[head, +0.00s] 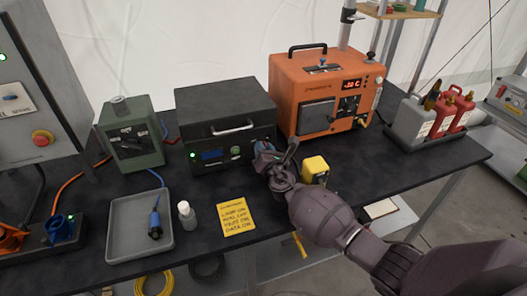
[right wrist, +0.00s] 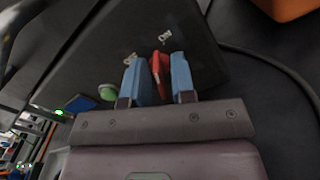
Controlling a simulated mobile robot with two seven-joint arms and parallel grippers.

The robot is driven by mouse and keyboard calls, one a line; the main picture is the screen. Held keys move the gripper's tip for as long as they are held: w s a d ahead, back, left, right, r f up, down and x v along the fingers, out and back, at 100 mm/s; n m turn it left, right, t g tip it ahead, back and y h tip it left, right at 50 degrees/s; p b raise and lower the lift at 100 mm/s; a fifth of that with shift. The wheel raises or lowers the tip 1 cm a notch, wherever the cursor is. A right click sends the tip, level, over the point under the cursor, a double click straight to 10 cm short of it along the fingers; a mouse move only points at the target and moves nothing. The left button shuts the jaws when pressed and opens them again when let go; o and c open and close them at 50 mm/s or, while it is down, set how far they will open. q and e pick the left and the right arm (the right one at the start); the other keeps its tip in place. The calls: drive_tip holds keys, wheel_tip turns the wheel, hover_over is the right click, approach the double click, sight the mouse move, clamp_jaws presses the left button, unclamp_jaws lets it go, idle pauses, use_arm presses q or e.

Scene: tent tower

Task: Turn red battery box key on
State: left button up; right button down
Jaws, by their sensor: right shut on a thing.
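The black battery box (head: 225,110) stands on the dark table with a handle, a small screen and a lit green light on its front. In the right wrist view its front panel (right wrist: 110,55) fills the top, with two small white labels on either side of a red key (right wrist: 157,64). My right gripper (right wrist: 160,82) has its blue fingertips on both sides of the key, shut on it. In the head view my right gripper (head: 264,155) is at the box's right front and hides the key. My left gripper is not in view.
An orange unit (head: 325,85) with a red display stands right of the box, and a green box (head: 131,140) left. A yellow block (head: 316,168) lies beside my right wrist.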

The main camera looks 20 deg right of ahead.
drive_tip(key=shift+f+m+b, duration=0.3)
drive_tip(key=shift+m+b, duration=0.35)
drive_tip(key=shift+m, duration=0.55)
drive_tip(key=shift+r+m, duration=0.1)
drive_tip(key=shift+m, duration=0.6)
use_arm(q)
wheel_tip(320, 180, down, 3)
use_arm(e)
drive_tip(key=shift+r, duration=0.15)
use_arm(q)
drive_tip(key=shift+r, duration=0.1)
use_arm(e)
drive_tip(key=c, duration=1.3)
unclamp_jaws()
